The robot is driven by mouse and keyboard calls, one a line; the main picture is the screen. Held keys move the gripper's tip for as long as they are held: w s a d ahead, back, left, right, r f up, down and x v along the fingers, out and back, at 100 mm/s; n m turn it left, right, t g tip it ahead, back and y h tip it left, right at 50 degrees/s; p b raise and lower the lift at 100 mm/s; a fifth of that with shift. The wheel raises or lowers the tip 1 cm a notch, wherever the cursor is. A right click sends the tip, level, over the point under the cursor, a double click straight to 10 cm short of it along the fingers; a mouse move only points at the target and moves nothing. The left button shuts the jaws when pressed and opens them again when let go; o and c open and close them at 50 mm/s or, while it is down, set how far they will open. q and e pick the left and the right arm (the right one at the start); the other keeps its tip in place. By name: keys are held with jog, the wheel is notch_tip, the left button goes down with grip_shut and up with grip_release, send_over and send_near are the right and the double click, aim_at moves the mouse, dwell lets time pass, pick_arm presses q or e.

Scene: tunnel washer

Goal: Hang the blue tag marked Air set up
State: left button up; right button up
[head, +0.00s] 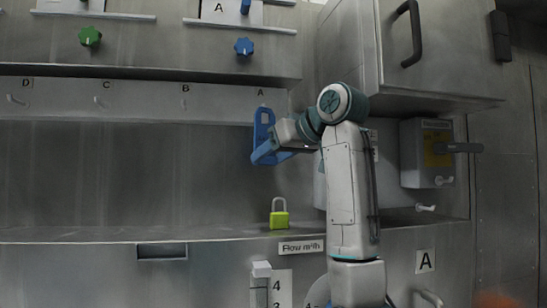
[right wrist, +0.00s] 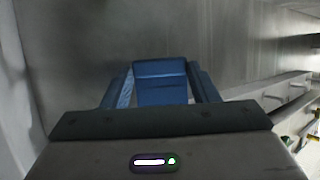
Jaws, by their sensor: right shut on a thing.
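The blue tag (head: 263,124) is upright in the head view, just below the letter A on the hook rail (head: 225,98). Its upper end, with an opening in it, is at hook A (head: 262,104); I cannot tell whether the hook passes through. My right gripper (head: 267,155) is shut on the tag's lower part, reaching in from the right. In the right wrist view the tag (right wrist: 162,84) sits between the two blue fingers of the right gripper (right wrist: 160,72). The marking on the tag is not readable. My left gripper is not in view.
Hooks B (head: 184,103), C (head: 99,102) and D (head: 14,100) are empty. A green padlock (head: 279,218) stands on the ledge (head: 120,235) below. Green (head: 90,36) and blue (head: 244,46) knobs are above the rail. A cabinet (head: 430,45) overhangs at the right.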

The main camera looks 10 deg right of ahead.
jog(key=shift+w+r+p, duration=0.65)
jog(key=shift+r+p, duration=0.25)
jog(key=shift+p, duration=0.15)
jog(key=shift+w+r+p, duration=0.65)
jog(key=shift+r+p, duration=0.2)
jog(key=shift+p, duration=0.15)
jog(key=shift+w+f, duration=0.55)
jog(key=shift+f, duration=0.15)
jog(key=o, duration=1)
jog(key=shift+o, duration=0.2)
